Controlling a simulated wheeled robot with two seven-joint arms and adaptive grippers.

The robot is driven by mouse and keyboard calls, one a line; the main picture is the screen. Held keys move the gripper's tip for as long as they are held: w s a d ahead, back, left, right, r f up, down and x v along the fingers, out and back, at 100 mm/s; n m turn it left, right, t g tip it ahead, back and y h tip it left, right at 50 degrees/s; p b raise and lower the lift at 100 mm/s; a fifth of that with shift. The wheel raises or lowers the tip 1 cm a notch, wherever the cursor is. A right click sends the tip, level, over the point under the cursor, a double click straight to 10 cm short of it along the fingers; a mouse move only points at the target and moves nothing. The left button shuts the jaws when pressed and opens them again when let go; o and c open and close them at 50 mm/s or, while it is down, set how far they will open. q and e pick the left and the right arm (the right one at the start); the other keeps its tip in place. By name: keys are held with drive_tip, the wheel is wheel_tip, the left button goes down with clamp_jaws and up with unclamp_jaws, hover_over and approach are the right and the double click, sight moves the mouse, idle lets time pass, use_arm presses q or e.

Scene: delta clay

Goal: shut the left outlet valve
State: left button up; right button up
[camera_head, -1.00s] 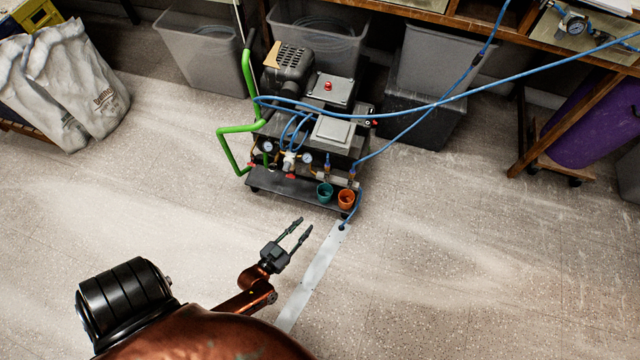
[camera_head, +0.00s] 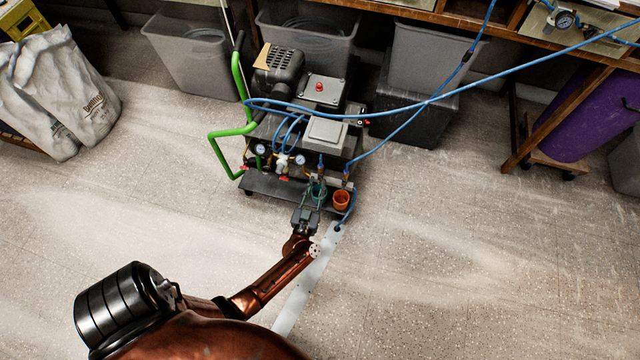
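The compressor cart (camera_head: 265,186) stands on the floor with gauges and small fittings along its front. Two blue-topped fittings, a left one (camera_head: 321,163) and a right one (camera_head: 347,173), sit at its front right; they look like the outlet valves, but their handle positions are too small to tell. My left gripper (camera_head: 310,190) is open and points at the cart's front edge, just below the left fitting. Its fingers overlap the teal cup (camera_head: 317,187) in the picture; I cannot tell whether they touch it. My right gripper is not in view.
An orange cup (camera_head: 341,199) stands right of the teal one on the cart's shelf. Blue hoses (camera_head: 400,125) cross above the cart and to its right. A green handle (camera_head: 213,150) stands out at its left. Floor in front is clear, except for a flat metal strip (camera_head: 290,312).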

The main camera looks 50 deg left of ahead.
use_arm(q)
drive_tip(key=shift+w+a+r, duration=0.1)
drive_tip(key=shift+w, duration=0.15)
drive_tip(key=shift+c, duration=0.5)
clamp_jaws()
